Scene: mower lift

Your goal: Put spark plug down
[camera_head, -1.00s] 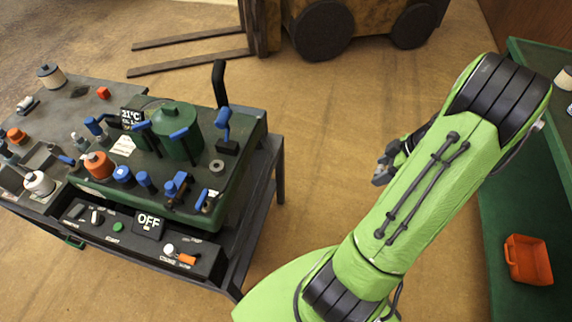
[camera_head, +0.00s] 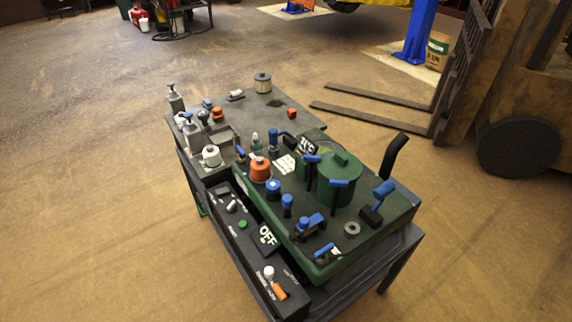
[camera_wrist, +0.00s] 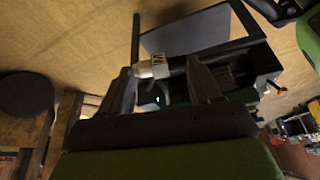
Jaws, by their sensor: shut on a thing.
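In the wrist view, my gripper (camera_wrist: 165,72) is shut on the spark plug (camera_wrist: 150,69), a small white and silver cylinder with a dark mark, lying crosswise between the two dark fingers. The part of the spark plug near the right finger is hard to make out. The head view shows neither my gripper nor the held spark plug. In that view, the workbench (camera_head: 318,123) stands in the middle, with a green engine block (camera_head: 338,180) on its near right part. I cannot tell how far my gripper is from the bench.
A forklift (camera_head: 525,110) stands behind, right.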

